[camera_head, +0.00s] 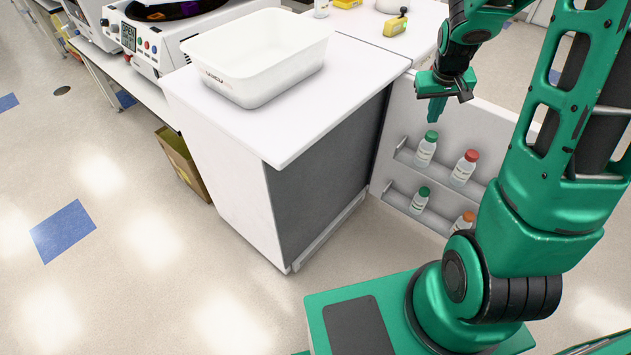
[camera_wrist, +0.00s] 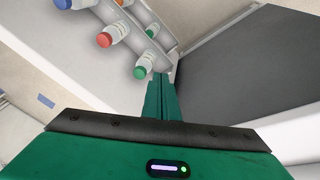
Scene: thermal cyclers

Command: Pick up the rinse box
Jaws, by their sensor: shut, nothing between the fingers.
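The rinse box is a white open rectangular tub (camera_head: 262,84) with dark lettering on its near side. It stands on the white counter top (camera_head: 300,140) in the head view, and looks empty. My gripper (camera_head: 433,112) hangs to the right of the counter, in front of the bottle shelves, well apart from the tub. Its green fingers are together with nothing between them. In the wrist view the shut fingers (camera_wrist: 162,97) point toward the shelf and the cabinet side. The tub is not in the wrist view.
Shelves (camera_head: 405,158) hold several capped bottles, including a green-capped one (camera_head: 426,150) and a red-capped one (camera_head: 464,168). A machine with a dark round top (camera_head: 150,45) stands left of the tub. A yellow tool (camera_head: 396,24) lies behind on the counter. The floor in front is clear.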

